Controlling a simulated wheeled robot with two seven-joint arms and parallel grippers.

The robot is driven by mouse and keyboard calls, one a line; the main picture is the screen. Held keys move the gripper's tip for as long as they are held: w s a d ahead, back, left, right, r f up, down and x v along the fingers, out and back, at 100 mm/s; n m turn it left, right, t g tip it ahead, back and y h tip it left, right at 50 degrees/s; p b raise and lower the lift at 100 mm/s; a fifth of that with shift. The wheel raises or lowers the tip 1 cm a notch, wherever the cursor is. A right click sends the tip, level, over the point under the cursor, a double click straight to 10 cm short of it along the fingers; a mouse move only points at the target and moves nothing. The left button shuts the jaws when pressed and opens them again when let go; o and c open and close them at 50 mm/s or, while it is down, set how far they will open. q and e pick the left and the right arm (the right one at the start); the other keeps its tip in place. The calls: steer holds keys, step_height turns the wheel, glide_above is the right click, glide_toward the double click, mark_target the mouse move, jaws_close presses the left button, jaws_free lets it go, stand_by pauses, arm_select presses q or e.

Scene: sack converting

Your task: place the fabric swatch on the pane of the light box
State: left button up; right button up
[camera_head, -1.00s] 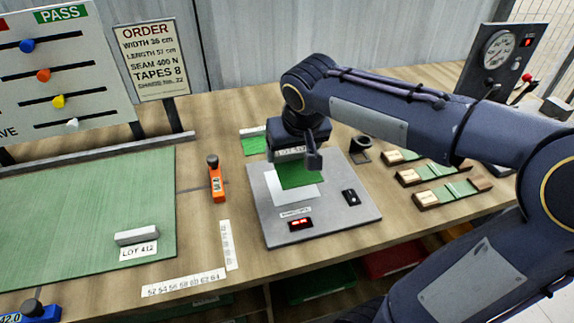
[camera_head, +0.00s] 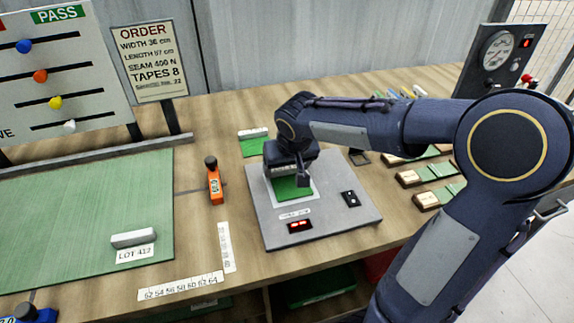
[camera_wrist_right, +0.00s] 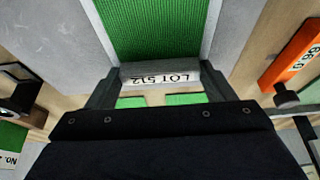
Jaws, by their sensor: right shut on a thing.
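The green fabric swatch (camera_head: 291,188) lies over the bright pane (camera_head: 310,200) of the grey light box (camera_head: 345,219). It has a pale bar labelled LOT 512 (camera_wrist_right: 160,75) at one end. My right gripper (camera_head: 290,172) is shut on that bar, above the back part of the pane. In the right wrist view the green fabric (camera_wrist_right: 158,28) extends from the bar across the pane, with pale strips of pane on both sides. Whether the fabric touches the pane cannot be told. My left gripper is not in view.
Another green swatch with a pale bar (camera_head: 253,133) lies behind the light box. An orange tool (camera_head: 214,184) stands to its left, near white rulers (camera_head: 180,286). Swatches on wooden blocks (camera_head: 432,172) lie to the right. A green mat (camera_head: 80,215) covers the left bench.

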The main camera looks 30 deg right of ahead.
mark_target(293, 189)
steer(key=shift+f, duration=0.25)
steer(key=o, duration=1)
steer(key=shift+r, duration=0.1)
steer(key=shift+c, duration=0.2)
steer(key=shift+r, duration=0.15)
steer(key=shift+r, duration=0.25)
steer(key=p+v, duration=0.2)
steer(key=v, duration=0.9)
steer(key=s+a+f+y, duration=0.2)
steer(key=s+a+f, duration=0.1)
steer(key=s, duration=0.6)
steer(key=s+a+f+n+t+y, duration=0.1)
steer(key=s+a+f+y, duration=0.1)
steer(key=s+f, duration=0.3)
steer(key=s+a, duration=0.1)
steer(key=s, duration=0.3)
steer(key=shift+a+f+y, duration=0.2)
steer(key=shift+f+y, duration=0.1)
steer(key=shift+y, duration=0.1)
